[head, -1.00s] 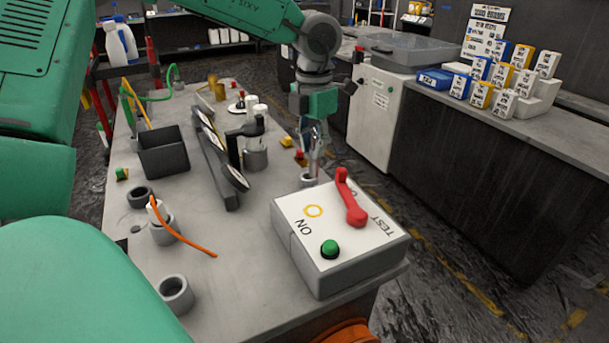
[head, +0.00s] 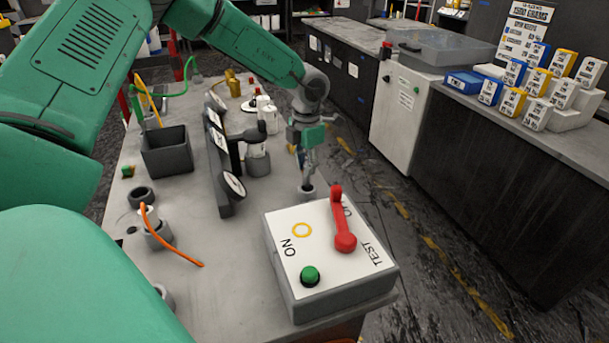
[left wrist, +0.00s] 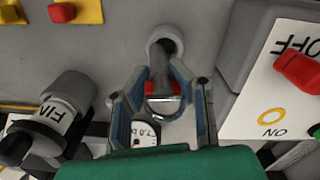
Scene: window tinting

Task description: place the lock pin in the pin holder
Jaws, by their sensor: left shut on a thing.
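In the left wrist view the gripper (left wrist: 160,100) is shut on the lock pin (left wrist: 160,66), a dark rod with a silver ring between the fingers. The rod's far end overlaps the opening of the holder (left wrist: 167,36). I cannot tell how deep it reaches. In the head view the fingers mostly hide the pin. My right gripper is not in view.
A switch box (head: 345,268) with a red lever and green button stands close to the holder. An orange cord (head: 173,245) lies nearer the front.

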